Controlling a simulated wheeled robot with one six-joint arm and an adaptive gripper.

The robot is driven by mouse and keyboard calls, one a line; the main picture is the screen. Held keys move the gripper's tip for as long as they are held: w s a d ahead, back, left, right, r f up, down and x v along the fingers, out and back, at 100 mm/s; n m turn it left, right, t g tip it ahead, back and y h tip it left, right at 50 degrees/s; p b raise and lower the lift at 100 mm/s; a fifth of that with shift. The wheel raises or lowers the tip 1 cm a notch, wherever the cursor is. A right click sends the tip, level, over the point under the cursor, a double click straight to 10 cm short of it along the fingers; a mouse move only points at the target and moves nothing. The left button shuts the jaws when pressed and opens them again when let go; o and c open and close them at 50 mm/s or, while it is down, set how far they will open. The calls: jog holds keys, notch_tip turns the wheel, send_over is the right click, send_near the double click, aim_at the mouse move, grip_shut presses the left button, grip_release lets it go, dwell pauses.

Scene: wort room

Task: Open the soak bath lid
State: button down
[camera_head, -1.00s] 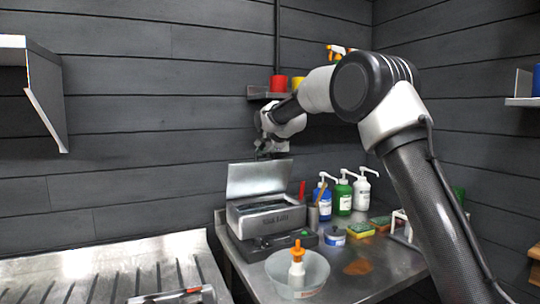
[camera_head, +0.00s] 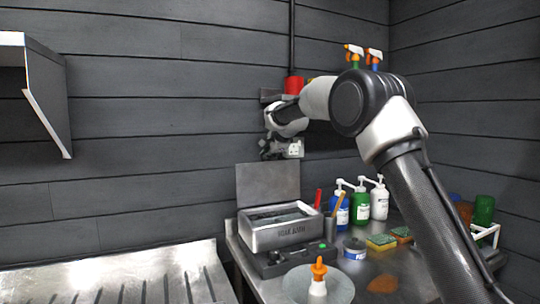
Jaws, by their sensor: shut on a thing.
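The soak bath (camera_head: 280,236) is a small metal box with dark lettering on its front, standing on the steel bench by the back wall. Its lid (camera_head: 267,186) stands raised at the rear, about upright, and the bath's interior shows as a dark opening. My gripper (camera_head: 268,157) is at the lid's top edge, shut on it. The fingertips are small and dark here, so the exact contact is hard to see.
A clear bowl (camera_head: 335,285) with an orange-topped bottle (camera_head: 318,277) stands in front. Blue (camera_head: 340,212), green (camera_head: 360,204) and white (camera_head: 379,203) pump bottles and sponges (camera_head: 381,241) stand to the right.

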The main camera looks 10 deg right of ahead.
jog(key=shift+a, duration=0.3)
jog(key=c, duration=1.7)
grip_release()
jog(key=shift+a, duration=0.1)
jog(key=shift+o, duration=0.8)
jog(key=shift+f, duration=0.1)
jog(key=v, duration=1.2)
